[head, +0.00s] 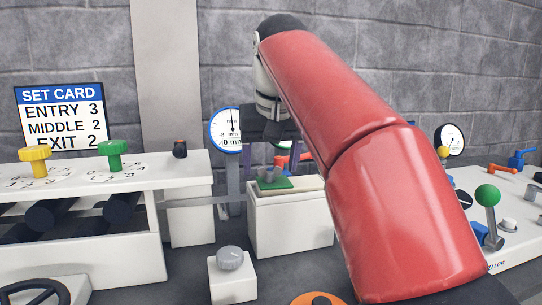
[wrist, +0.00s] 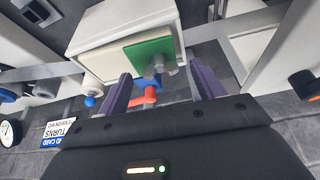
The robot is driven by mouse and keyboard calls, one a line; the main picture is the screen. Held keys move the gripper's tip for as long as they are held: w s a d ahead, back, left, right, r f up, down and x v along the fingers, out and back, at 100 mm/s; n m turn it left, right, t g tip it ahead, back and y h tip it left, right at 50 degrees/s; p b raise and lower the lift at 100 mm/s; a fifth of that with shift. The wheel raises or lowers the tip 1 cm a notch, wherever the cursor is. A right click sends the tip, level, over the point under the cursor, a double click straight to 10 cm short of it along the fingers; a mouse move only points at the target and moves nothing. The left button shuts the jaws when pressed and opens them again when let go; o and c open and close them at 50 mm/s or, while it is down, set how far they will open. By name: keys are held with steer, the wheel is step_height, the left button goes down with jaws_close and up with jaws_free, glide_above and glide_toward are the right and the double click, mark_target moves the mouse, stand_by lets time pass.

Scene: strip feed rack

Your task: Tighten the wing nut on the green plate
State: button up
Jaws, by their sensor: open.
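The green plate (head: 277,184) lies on top of a white box in the middle of the head view. It also shows in the wrist view (wrist: 140,52). A grey wing nut (head: 268,175) sits on the plate; in the wrist view the nut (wrist: 156,68) shows near the plate's edge. My gripper (head: 266,161) is above the plate with its purple fingers pointing down. In the wrist view my gripper (wrist: 162,76) is open, with one finger on each side of the nut and a visible gap to it. The jaws hold nothing.
The white box (head: 290,225) stands behind a small block with a grey knob (head: 230,258). A rack with yellow (head: 34,160) and green (head: 113,154) knobs is at left. A red handle (wrist: 146,95) shows between the fingers. A green-balled lever (head: 487,196) stands at right.

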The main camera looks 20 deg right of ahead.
steer(key=v, duration=0.7)
steer(key=shift+r+p, duration=0.35)
steer(key=shift+s, duration=0.15)
